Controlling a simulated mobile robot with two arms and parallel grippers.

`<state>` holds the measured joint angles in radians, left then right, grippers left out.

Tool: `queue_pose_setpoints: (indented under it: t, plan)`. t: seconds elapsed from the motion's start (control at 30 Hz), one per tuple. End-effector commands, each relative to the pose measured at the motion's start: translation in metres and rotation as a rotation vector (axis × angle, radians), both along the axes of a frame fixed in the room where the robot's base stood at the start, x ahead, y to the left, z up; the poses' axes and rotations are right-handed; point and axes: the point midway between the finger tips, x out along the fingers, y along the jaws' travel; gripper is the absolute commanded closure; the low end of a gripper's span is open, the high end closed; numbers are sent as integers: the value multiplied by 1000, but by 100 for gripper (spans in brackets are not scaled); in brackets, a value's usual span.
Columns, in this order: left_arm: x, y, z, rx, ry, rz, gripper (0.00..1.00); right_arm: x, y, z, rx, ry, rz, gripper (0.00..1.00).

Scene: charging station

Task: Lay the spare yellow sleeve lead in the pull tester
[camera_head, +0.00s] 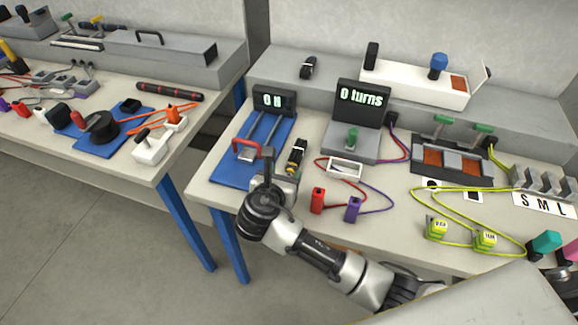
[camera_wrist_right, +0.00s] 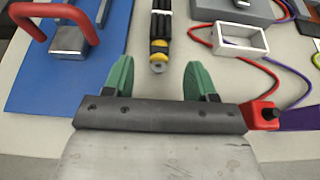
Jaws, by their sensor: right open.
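The pull tester (camera_head: 225,172) is a blue base with rails, a red handle and a display reading 0 N. Its blue base (camera_wrist_right: 40,85) and red handle (camera_wrist_right: 62,12) show at the left in the right wrist view. A short black lead with yellow sleeves (camera_head: 297,152) lies on the bench just right of the tester. In the wrist view the lead (camera_wrist_right: 159,40) points toward me, its near end between the green fingertips or just beyond them. My right gripper (camera_wrist_right: 160,80) is open and empty; it also shows in the head view (camera_head: 270,183). My left gripper is not in view.
A white frame (camera_head: 345,168) with red and purple leads stands right of the lead. A red connector (camera_wrist_right: 262,115) is close to the right finger. A display reading 0 turns (camera_head: 362,100) stands behind. Yellow-green leads (camera_head: 437,229) lie at the right.

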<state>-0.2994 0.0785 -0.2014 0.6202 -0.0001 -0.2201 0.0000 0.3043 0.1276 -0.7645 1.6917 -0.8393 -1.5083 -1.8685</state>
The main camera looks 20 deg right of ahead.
Motion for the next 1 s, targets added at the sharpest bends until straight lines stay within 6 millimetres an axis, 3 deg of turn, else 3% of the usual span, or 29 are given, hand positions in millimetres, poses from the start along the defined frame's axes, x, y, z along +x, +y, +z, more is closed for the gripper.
queue_pose_setpoints:
  t: [0.2,0.4,1.0]
  plan:
    - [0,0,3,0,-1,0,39,-33,23,17,3,1,1,43]
    - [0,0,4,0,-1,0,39,-47,32,23,1,0,0,43]
    - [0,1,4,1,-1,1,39,-48,32,24,0,0,-1,43]
